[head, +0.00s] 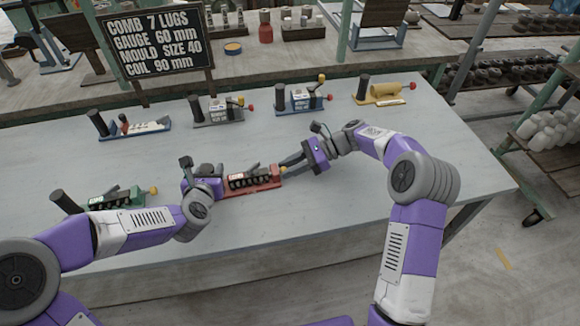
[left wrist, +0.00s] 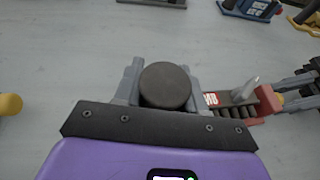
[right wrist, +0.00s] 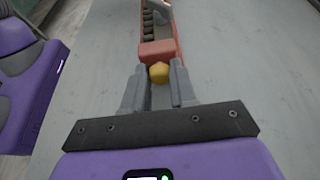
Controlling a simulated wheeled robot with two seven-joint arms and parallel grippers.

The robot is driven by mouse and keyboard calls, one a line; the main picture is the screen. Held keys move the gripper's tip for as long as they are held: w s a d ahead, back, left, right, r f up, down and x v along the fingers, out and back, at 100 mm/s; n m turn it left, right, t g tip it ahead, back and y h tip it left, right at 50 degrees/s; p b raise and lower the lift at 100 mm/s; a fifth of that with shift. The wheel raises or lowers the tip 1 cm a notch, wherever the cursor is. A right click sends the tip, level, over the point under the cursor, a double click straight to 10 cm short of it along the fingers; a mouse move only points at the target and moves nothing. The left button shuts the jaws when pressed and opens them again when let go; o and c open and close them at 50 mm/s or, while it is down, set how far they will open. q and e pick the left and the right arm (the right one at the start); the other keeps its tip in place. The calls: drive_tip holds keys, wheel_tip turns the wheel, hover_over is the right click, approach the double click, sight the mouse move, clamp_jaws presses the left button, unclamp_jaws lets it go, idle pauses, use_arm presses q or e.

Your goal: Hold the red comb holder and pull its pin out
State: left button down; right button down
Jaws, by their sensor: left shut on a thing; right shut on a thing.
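The red comb holder (head: 262,188) lies on the near part of the table, with a row of dark lugs along it. It also shows in the left wrist view (left wrist: 262,100) and the right wrist view (right wrist: 155,50). My left gripper (left wrist: 165,90) is shut on the round dark handle (left wrist: 166,82) at the holder's left end; my wrist hides that end in the head view. My right gripper (right wrist: 158,85) is shut on the yellow pin knob (right wrist: 158,72) at the other end. The knob sits close to the red end block. The pin's shaft is not visible.
A green holder (head: 118,203) stands at left, near my left forearm. Other holders stand along the back: a dark blue one (head: 140,130), a grey one (head: 220,121), a blue one (head: 300,107) and a yellow one (head: 375,99). A sign (head: 155,45) stands behind. The table's right side is clear.

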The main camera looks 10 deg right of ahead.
use_arm(q)
drive_tip(key=shift+a+f, duration=0.15)
drive_tip(key=shift+f, duration=0.1)
use_arm(e)
drive_tip(key=shift+w+d, duration=0.15)
drive_tip(key=shift+d, duration=1.25)
drive_tip(key=c, duration=0.9)
unclamp_jaws()
drive_tip(key=shift+d, duration=0.1)
drive_tip(key=v, duration=1.2)
drive_tip(key=shift+r, duration=0.1)
use_arm(q)
drive_tip(key=c, duration=0.8)
unclamp_jaws()
drive_tip(key=shift+o, duration=1.2)
drive_tip(key=shift+r, duration=0.15)
